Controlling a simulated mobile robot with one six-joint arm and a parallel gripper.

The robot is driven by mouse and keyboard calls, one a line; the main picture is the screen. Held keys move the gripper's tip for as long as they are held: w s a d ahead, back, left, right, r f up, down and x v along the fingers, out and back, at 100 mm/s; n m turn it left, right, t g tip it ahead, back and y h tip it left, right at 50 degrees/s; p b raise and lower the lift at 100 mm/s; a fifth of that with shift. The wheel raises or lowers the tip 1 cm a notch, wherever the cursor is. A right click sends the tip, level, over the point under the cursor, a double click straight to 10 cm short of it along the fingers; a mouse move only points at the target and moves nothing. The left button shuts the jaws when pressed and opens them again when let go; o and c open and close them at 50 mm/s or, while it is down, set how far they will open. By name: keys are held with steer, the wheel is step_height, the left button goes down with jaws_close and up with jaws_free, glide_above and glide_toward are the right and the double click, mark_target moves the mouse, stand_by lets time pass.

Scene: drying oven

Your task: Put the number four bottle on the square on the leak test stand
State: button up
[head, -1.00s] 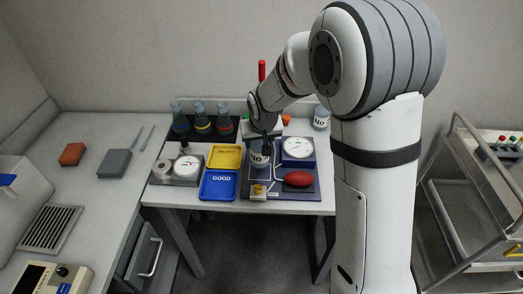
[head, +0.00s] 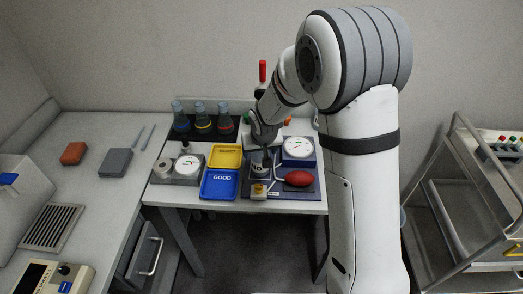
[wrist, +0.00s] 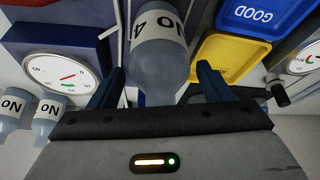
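The number four bottle (wrist: 158,62), grey with a white "NO 4" label, stands between my fingers in the wrist view. In the head view the bottle (head: 260,171) is low over the leak test stand (head: 308,193), left of the red bulb and behind the yellow block. My gripper (wrist: 160,70) is open around it, with a narrow gap showing on each side. In the head view my gripper (head: 266,150) is just above the bottle. The bottle's base and the square under it are hidden, so I cannot tell exactly how it sits.
The stand carries a dial gauge (head: 298,148), a red bulb (head: 298,178) and a thin tube beside the bottle. A blue GOOD tray (head: 219,194) and a yellow tray (head: 227,147) lie left. Flasks (head: 200,127) stand behind. Two other bottles (wrist: 48,117) show in the wrist view.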

steer(key=shift+r, duration=0.5)
steer(key=v, duration=1.1)
steer(key=s+d+r+m, duration=0.1)
steer(key=s+d, duration=0.4)
steer(key=s, duration=0.2)
steer(key=s+d+r, duration=0.2)
steer(key=s+d, duration=0.3)
steer(key=s, duration=0.3)
steer(key=s+d+r+m+g+h+b, duration=0.1)
steer(key=s+d+r, duration=0.1)
steer(key=s+d, duration=0.4)
steer(key=shift+s+m, duration=0.3)
steer(key=shift+s, duration=0.65)
